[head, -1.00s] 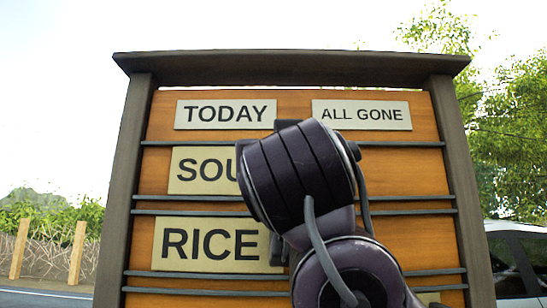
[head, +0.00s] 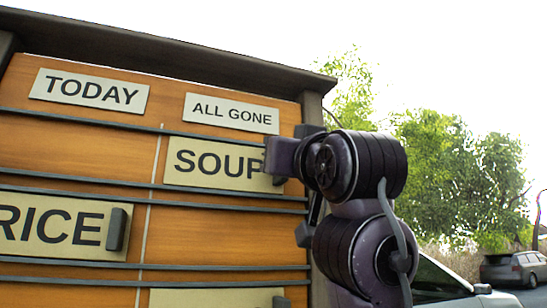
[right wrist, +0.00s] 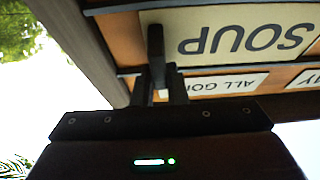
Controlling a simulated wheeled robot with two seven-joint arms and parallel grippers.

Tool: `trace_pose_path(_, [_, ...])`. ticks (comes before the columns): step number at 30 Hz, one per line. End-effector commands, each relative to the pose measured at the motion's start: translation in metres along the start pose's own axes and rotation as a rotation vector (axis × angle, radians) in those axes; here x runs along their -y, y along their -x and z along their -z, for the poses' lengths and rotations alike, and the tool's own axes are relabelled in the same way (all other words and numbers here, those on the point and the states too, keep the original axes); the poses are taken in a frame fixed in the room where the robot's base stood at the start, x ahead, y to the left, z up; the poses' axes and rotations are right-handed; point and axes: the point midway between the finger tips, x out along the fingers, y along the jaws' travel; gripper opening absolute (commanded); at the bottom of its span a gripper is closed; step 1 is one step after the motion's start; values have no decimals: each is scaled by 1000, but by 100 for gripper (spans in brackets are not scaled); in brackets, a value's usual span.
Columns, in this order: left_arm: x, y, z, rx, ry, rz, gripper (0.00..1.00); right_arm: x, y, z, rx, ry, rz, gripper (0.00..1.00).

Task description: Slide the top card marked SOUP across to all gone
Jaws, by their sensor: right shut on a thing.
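The SOUP card (head: 212,164), cream with dark letters, lies in the top slot between dark rails, under the ALL GONE label (head: 231,113) and right of the thin vertical line. My right gripper (head: 279,172) is at the card's right end, its arm covering part of the last letter. In the right wrist view the SOUP card (right wrist: 240,32) appears upside down, and my right gripper (right wrist: 164,84) is shut on its dark upright handle (right wrist: 156,46). My left gripper is out of view.
The RICE card (head: 55,226), with a dark handle (head: 117,230), sits in the slot below, left of the line. Another card (head: 215,298) shows lower right. The TODAY label (head: 89,91) heads the left column. A dark frame (head: 180,50) borders the board.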

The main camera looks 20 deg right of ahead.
Motion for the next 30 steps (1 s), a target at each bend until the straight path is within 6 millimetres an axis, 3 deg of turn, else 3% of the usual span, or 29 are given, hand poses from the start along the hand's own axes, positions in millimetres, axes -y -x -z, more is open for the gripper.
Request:
trace_pose_path(11, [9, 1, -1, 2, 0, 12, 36, -3, 0, 3, -6, -2, -3, 0])
trace_pose_path(12, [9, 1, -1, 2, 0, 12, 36, -3, 0, 3, -6, -2, -3, 18])
trace_pose_path(16, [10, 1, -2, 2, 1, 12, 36, -2, 0, 2, -4, -1, -2, 35])
trace_pose_path(25, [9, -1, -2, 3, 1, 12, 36, -1, 2, 1, -3, 0, -1, 35])
trace_pose_path(30, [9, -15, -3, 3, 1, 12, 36, -2, 23, -2, -6, 0, -1, 35])
